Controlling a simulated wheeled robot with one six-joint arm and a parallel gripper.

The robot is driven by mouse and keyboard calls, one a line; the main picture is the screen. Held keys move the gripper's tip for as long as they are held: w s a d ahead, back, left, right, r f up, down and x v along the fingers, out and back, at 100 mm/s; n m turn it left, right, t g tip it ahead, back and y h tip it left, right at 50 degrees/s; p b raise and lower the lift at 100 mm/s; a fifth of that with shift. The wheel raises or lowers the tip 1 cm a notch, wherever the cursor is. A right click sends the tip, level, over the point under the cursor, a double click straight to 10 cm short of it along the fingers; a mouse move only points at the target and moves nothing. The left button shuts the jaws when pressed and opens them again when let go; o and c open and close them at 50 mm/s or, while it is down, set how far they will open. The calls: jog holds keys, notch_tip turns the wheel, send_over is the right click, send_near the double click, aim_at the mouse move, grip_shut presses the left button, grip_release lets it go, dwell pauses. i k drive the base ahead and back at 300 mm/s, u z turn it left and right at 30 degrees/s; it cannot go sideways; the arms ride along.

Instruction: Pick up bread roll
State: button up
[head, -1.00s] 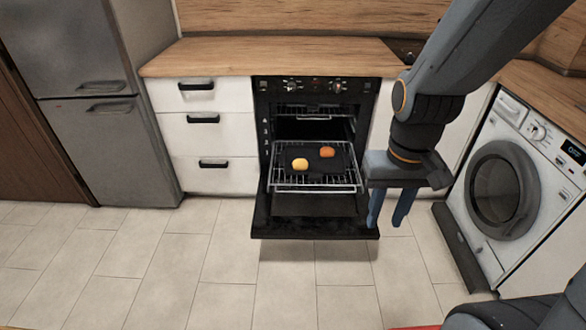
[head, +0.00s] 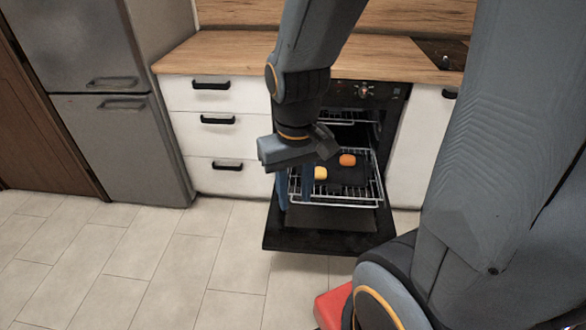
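Two small rounded items lie on a dark tray (head: 350,178) on the pulled-out oven rack (head: 335,200). One is orange-brown (head: 347,160) and lies farther back on the right; the other is yellow (head: 320,173) and lies nearer on the left. I cannot tell for sure which is the bread roll. My gripper (head: 293,188) points down at the left side of the rack, left of the yellow item in the picture. Its blue fingers look apart with nothing between them. The wrist hides part of the oven's left side.
The oven door (head: 325,238) is folded down at the front. White drawers (head: 215,135) and a grey fridge (head: 120,130) stand to the left, with a wooden worktop (head: 230,52) above the drawers. The tiled floor (head: 150,260) at the front left is clear.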

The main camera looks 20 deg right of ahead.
aim_at(321, 173)
jog(key=z, duration=0.25)
jog(key=i, duration=1.1)
jog(key=z, duration=0.75)
